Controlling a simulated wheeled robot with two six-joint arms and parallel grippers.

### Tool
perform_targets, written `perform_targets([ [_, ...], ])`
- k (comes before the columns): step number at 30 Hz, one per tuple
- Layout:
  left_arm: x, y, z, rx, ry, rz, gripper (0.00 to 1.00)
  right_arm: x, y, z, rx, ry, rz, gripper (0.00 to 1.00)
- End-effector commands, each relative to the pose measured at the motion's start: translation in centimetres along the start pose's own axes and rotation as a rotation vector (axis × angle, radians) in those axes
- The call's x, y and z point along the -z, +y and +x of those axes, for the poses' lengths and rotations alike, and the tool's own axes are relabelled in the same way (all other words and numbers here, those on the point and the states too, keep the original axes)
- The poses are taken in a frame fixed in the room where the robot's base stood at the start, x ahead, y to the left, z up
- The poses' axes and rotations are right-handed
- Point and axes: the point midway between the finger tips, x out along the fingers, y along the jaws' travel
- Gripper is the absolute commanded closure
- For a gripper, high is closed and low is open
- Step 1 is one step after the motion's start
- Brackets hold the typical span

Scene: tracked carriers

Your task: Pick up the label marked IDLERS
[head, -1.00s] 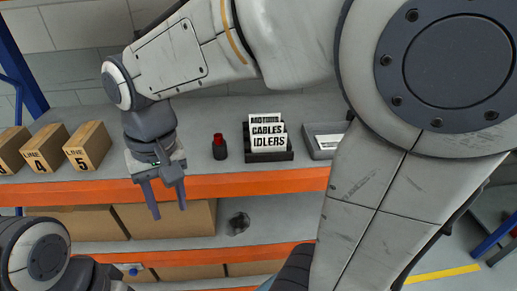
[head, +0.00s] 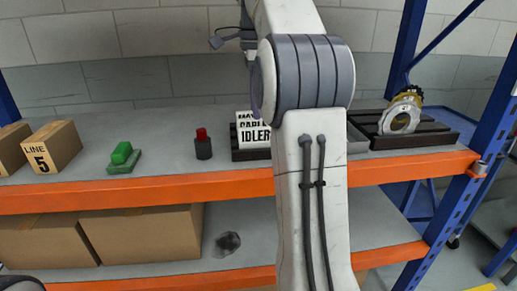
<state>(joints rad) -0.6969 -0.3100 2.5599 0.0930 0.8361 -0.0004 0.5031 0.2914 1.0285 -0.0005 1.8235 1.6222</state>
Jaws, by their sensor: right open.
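The IDLERS label (head: 252,136) is the front white card of several standing in a dark rack (head: 238,155) on the upper shelf. My right arm crosses in front and hides the right part of the cards and rack, so the lettering is cut off. A card reading CABLES and one more stand behind it. My right gripper (head: 226,40) is only partly seen, up at the top against the wall, above and left of the rack and apart from the labels. It is open and I see nothing in it. My left gripper is not in view.
On the shelf (head: 175,170) stand a LINE 5 box (head: 52,147), a green block on a green base (head: 122,154) and a black, red-topped object (head: 203,146). Right of my arm, a metal part (head: 402,115) sits on a black tray (head: 425,139). Blue uprights flank the shelf.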

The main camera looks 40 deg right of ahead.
Motion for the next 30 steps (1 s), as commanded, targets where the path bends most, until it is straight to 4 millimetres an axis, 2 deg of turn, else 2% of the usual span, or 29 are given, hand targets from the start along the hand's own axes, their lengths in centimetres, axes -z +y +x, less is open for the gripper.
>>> perform_targets([
  [1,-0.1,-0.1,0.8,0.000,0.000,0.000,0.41,0.0,0.0,1.2,0.000,0.000,-0.001,0.55],
  [8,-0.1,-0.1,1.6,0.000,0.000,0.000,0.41,-0.1,-0.1,2.9,0.000,0.000,-0.003,0.55],
  [16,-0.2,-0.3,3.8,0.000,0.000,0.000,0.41,-0.2,-0.5,6.8,0.000,0.000,-0.005,0.55],
  [19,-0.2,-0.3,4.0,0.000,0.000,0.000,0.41,-0.2,-0.5,7.4,0.002,0.000,-0.005,0.55],
  [26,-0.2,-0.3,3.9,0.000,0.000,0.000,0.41,-0.2,-0.5,7.4,0.002,0.000,-0.005,0.55],
  [27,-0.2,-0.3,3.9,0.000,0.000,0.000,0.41,-0.2,-0.5,7.4,0.002,0.000,-0.005,0.63],
  [30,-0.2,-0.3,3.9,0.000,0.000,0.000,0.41,-0.2,-0.5,7.4,0.002,0.000,-0.005,1.00],
])
